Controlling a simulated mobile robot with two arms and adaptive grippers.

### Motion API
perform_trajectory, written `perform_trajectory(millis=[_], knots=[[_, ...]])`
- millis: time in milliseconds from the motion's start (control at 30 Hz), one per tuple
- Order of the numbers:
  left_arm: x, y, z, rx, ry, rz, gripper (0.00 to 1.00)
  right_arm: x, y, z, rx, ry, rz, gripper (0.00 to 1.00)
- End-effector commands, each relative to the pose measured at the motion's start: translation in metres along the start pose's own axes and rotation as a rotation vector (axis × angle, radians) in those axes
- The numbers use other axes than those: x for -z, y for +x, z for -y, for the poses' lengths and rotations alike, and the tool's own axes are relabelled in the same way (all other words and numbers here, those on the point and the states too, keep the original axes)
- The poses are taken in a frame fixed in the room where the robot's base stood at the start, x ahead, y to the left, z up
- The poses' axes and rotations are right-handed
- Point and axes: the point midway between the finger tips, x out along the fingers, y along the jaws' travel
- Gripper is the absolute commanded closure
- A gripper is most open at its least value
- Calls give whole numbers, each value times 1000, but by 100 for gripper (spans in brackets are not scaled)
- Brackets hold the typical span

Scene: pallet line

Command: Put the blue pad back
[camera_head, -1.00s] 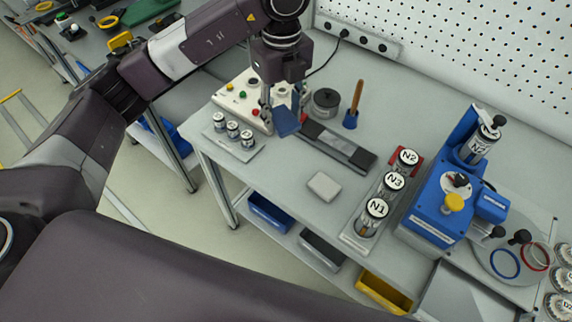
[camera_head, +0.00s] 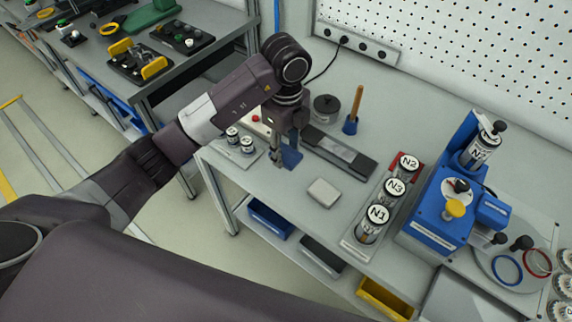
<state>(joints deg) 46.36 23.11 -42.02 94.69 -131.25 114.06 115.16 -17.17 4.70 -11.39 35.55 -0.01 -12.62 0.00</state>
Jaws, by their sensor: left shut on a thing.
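My left gripper (camera_head: 278,160) is over the left part of the grey workbench and is shut on the blue pad (camera_head: 291,157). The pad is small and flat and hangs tilted at the fingertips, partly hidden by the gripper. Whether it touches the bench top cannot be told. The gripper is left of the long dark-and-grey tray (camera_head: 340,152) and up-left of a light grey block (camera_head: 323,193). My right gripper is not in view.
Jars N1 (camera_head: 371,224), N3 and N2 and a blue machine (camera_head: 436,207) stand right. Bench around the grey block is clear.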

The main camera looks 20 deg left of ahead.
Motion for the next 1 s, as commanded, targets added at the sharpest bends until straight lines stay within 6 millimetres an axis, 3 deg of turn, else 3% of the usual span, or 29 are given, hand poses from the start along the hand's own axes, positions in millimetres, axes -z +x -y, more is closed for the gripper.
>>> perform_trajectory(millis=[500, 933, 967, 1000], knots=[[0, 61, 0, 0, 0, -1, 84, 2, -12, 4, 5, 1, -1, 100], [0, 70, 1, 3, 1, 0, 84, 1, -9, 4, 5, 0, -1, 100], [0, 68, 1, 3, 1, 0, 58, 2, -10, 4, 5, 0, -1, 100], [0, 68, 1, 3, 1, 0, 53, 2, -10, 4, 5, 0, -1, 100]])
